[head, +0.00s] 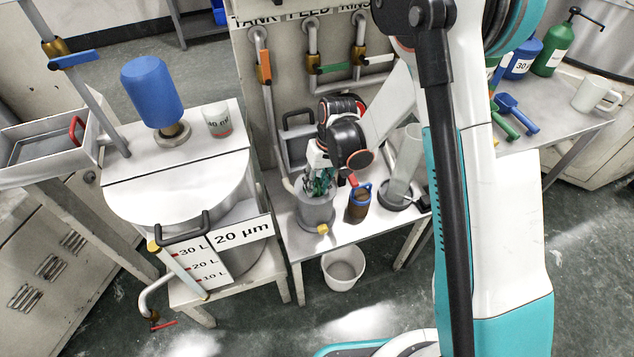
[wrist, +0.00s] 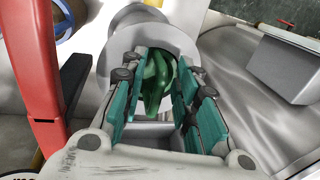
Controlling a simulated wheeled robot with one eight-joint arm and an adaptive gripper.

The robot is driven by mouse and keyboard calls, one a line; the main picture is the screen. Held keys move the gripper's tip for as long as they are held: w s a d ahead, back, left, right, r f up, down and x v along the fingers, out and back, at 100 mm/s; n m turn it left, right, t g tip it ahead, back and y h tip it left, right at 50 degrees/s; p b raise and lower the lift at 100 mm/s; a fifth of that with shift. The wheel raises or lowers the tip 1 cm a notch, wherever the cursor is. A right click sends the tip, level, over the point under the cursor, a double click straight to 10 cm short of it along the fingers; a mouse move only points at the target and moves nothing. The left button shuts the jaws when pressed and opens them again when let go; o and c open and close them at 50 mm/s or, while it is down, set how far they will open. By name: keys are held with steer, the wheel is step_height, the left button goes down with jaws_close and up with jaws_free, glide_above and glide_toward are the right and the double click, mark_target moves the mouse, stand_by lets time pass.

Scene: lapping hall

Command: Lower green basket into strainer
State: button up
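The green basket (wrist: 158,75) shows in the wrist view as curved dark green parts beyond and between my fingertips. A pale grey round rim, apparently the strainer's (wrist: 125,42), surrounds it. In the head view the strainer looks like a grey pot (head: 317,212) with a yellow knob, on a low white bench. My gripper (head: 319,183) points down into its mouth. In the wrist view the teal finger pads of my gripper (wrist: 158,85) stand apart on either side of the green parts. I cannot see clear contact. The basket's lower part is hidden inside the pot.
A brown jar with a blue rim (head: 359,203) and a clear cylinder on a dark base (head: 405,165) stand close right of the pot. A large white tank (head: 180,190) is to the left. A white bucket (head: 343,268) stands on the floor below.

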steer(key=s+d+r+m+t+p, duration=0.1)
steer(key=s+d+r, duration=0.15)
steer(key=r, duration=0.65)
steer(key=s+d+r+t+p, duration=0.15)
steer(key=d+r, duration=0.25)
steer(key=r, duration=0.5)
steer(key=s+d+r+m+t+p, duration=0.1)
steer(key=s+d+r+p, duration=0.15)
steer(key=r, duration=0.75)
steer(key=s+d+r+t+h, duration=0.1)
steer(key=s+d+r+t, duration=0.1)
steer(key=s, duration=0.4)
steer(key=s+d+r+m+t+h+b, duration=0.1)
steer(key=s+d+r+t, duration=0.1)
steer(key=s+d, duration=0.3)
steer(key=shift+s+r, duration=0.7)
steer(key=shift+s, duration=0.25)
steer(key=shift+d, duration=0.1)
